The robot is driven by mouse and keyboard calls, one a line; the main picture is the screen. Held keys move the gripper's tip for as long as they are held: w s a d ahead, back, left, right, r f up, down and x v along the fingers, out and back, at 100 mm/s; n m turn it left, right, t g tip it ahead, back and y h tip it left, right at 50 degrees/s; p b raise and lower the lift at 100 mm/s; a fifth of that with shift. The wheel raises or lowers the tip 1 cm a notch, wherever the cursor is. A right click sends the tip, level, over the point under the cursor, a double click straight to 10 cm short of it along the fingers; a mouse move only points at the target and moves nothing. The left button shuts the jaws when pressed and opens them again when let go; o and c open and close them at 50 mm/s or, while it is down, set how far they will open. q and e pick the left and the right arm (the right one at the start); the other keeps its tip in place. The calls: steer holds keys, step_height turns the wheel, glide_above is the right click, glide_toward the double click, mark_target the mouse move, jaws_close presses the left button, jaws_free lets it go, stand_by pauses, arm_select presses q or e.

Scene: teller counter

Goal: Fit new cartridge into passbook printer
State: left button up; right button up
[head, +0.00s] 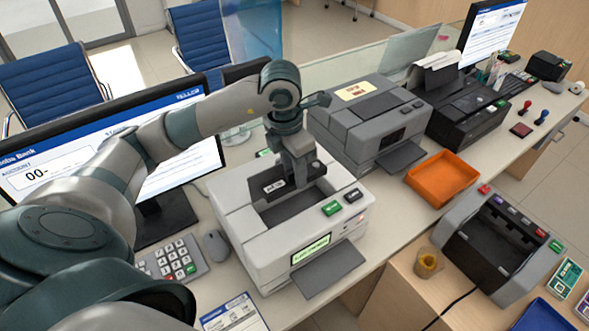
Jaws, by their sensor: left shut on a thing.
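The passbook printer (242,232) is a light grey box on the counter in the middle of the head view, with its top bay open. A dark cartridge (316,171) with a small white label is at the back part of the bay. My left gripper (299,178) reaches down over the bay from behind and is shut on the cartridge. The gripper hides part of the cartridge, and I cannot tell whether the cartridge is seated or just above the bay floor. My right gripper is not in view.
A second grey printer (350,118) stands close behind to the right. An orange tray (443,180) is right of the printer. A monitor (100,130), keypad (173,258) and mouse (216,245) are on the left.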

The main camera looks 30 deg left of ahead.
arm_select(q)
steer(key=shift+f+b, duration=1.1)
steer(key=shift+f, duration=1.2)
steer(key=shift+f+b, duration=2.35)
steer(key=o, duration=1.2)
steer(key=shift+c, duration=0.2)
steer(key=shift+d, duration=0.1)
steer(key=shift+r, duration=0.2)
